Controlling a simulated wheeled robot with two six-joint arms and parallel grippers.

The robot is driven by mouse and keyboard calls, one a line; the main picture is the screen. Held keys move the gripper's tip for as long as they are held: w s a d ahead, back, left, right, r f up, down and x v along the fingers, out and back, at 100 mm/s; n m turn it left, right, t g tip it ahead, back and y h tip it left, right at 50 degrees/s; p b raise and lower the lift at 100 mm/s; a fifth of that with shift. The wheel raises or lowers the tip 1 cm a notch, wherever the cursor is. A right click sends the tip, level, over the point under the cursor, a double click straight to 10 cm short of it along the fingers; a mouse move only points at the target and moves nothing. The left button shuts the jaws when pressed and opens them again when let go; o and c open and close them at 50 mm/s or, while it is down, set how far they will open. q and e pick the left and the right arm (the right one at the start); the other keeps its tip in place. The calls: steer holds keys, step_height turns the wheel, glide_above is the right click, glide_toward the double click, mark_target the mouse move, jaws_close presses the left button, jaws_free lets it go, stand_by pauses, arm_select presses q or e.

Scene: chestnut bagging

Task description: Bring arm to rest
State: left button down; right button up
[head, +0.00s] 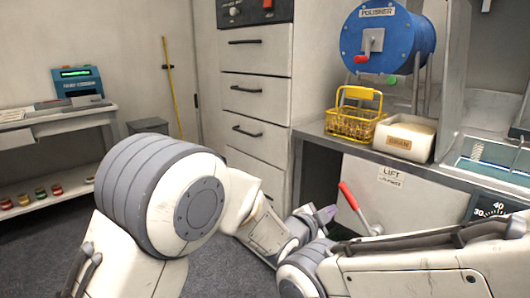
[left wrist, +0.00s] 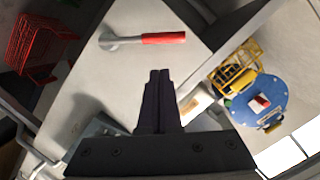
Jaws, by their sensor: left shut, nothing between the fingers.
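My left gripper (head: 326,214) is in front of the bench's front panel, just left of the red-handled lever. In the left wrist view its two dark fingers (left wrist: 160,74) lie together, with nothing between them. My left arm (head: 160,195) comes in from the left, bent, with its large shoulder joint in front. My right arm (head: 400,268) crosses the lower right of the head view; its gripper does not show.
The lever (head: 352,203) sticks out by the LIFT panel and shows in the left wrist view (left wrist: 160,38). A yellow basket (head: 355,118), a white bin (head: 404,138) and the blue polisher (head: 378,38) stand at the bench. A red basket (left wrist: 38,42) shows in the wrist view.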

arm_select(q)
steer(key=s+a+f+n+g+y, duration=0.3)
steer(key=s+a+n+g+y, duration=0.2)
steer(key=s+a, duration=0.9)
steer(key=s+a+f+n+g+y, duration=0.3)
steer(key=s+a+n+g+y, duration=0.25)
steer(key=s+a, duration=0.95)
steer(key=s+d+r+p, duration=0.2)
steer(key=r+p, duration=1.4)
steer(key=r, duration=0.1)
steer(key=s+d+r+p, duration=0.2)
steer(key=r+p, duration=1.5)
steer(key=shift+h+p, duration=0.3)
steer(key=shift+h, duration=0.05)
steer(key=shift+f, duration=0.1)
